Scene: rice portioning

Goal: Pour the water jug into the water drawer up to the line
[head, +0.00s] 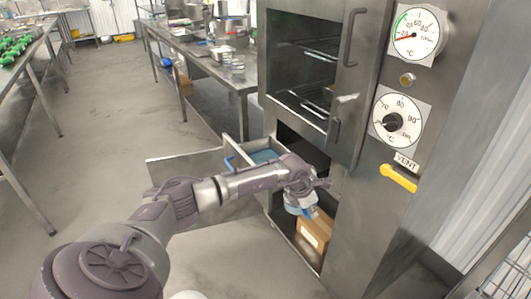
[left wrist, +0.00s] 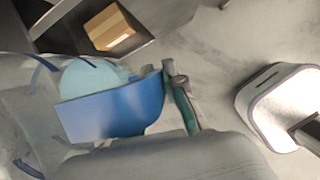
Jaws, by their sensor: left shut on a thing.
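My left gripper (head: 312,186) is shut on the water jug (head: 299,207), in front of the steel cabinet's lower opening. The jug is largely hidden behind the gripper in the head view. In the left wrist view its blue part (left wrist: 112,108) is beside a gripper finger (left wrist: 185,103), and its clear body with a pale blue area (left wrist: 88,78) shows beyond. The water drawer (head: 238,148) is pulled out, with bluish water (head: 264,156) in it. My forearm covers part of the drawer, and I cannot make out its fill line. My right gripper is not in view.
The steel cabinet (head: 350,215) has dials, a yellow vent handle (head: 398,178) and an open upper compartment. A cardboard box (head: 314,232) sits in its lower compartment. Steel tables (head: 205,70) stand behind and at left. The floor (head: 105,120) between them is clear.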

